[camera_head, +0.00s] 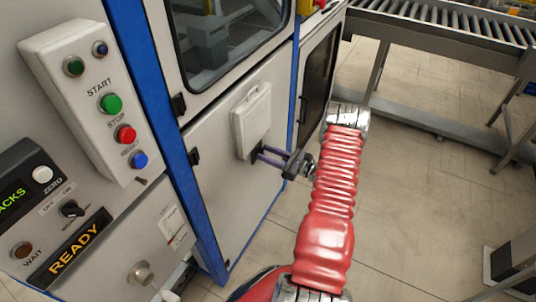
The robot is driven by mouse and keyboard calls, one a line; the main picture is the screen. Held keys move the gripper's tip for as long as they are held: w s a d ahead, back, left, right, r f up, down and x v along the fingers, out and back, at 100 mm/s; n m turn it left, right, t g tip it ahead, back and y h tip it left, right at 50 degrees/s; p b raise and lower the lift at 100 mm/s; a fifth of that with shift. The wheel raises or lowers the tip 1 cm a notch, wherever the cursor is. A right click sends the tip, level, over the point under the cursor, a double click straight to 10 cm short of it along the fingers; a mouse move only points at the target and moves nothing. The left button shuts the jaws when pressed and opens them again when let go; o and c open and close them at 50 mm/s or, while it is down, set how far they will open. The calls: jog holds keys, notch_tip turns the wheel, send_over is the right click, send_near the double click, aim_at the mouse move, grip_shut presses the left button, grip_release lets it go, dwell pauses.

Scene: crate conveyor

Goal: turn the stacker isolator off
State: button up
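A black rotary knob (70,208) sits on the grey panel at the left, under a small label that seems to read OFF and ON. A round metallic knob (142,273) sits lower on the same panel. I cannot read which one is the stacker isolator. My gripper (258,153) is in front of the cabinet door, just below a white box (252,122) and well to the right of both knobs. Its two thin fingers show a narrow gap with nothing between them. I cannot tell whether the fingertips touch the door.
A white button box (88,100) with START and STOP buttons is at the upper left. A lit READY sign (72,248) is below the black knob. A blue frame post (165,120) stands between panel and door. A roller conveyor (450,28) is at the back right.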

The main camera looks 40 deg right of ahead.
grip_shut()
jog(key=shift+n, duration=0.3)
dwell(0.4)
jog(key=n, duration=0.4)
jog(key=shift+s+a, duration=0.1)
jog(key=shift+a, duration=0.2)
jog(key=shift+s+a+f+n, duration=0.1)
jog(key=shift+a+f+n, duration=0.15)
jog(key=shift+n, duration=1.95)
jog(key=shift+s+a+f+n, duration=0.15)
jog(key=shift+f+n, duration=0.2)
jog(key=shift+n, duration=1.85)
jog(key=shift+w+a+f+n, duration=0.1)
jog(key=shift+a+f+n, duration=0.15)
jog(key=shift+n, duration=1.95)
jog(key=shift+f, duration=0.1)
